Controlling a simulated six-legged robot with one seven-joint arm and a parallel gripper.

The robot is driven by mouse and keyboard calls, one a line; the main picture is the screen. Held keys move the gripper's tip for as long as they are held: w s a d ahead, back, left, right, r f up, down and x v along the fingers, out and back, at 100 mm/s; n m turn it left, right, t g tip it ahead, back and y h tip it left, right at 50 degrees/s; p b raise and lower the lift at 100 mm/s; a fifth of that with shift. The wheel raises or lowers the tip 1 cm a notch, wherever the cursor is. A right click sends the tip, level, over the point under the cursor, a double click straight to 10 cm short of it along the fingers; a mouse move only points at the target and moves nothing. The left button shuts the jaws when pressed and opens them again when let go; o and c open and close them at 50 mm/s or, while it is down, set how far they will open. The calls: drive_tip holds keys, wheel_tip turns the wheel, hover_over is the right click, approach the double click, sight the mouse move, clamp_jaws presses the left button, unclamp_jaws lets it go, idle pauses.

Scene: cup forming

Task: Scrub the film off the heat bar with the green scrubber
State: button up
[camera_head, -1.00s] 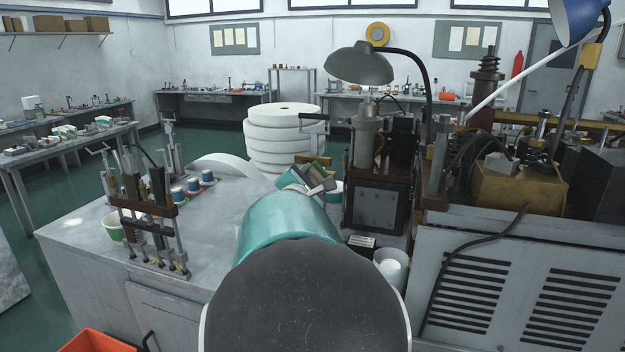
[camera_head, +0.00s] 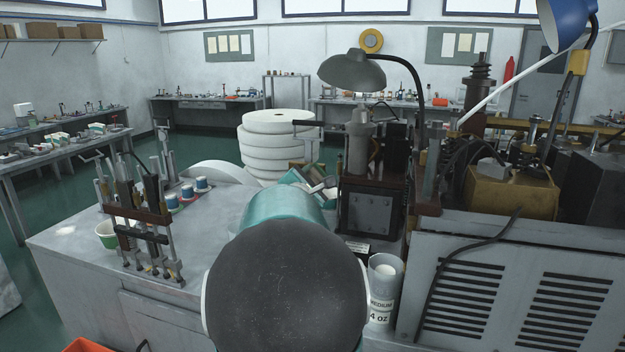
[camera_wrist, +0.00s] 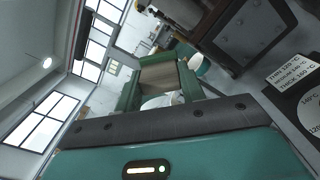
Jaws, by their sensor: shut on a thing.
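In the wrist view my gripper (camera_wrist: 161,78) is shut on a block with a tan face between green sides, which I take to be the green scrubber (camera_wrist: 163,84). In the head view my teal arm (camera_head: 285,207) hides most of the gripper, and only a small green and tan part shows beyond it, beside the brown-based forming machine (camera_head: 372,212). I cannot pick out the heat bar or its film with certainty. Whether the scrubber touches anything is not clear.
A clear container marked MEDIUM 4 OZ (camera_head: 384,300) stands right of my arm. A temperature card (camera_wrist: 292,82) lies near the machine. White rolls (camera_head: 276,150) stand behind.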

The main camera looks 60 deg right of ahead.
drive_tip(key=shift+w+d, duration=0.15)
drive_tip(key=shift+d, duration=0.85)
idle(0.3)
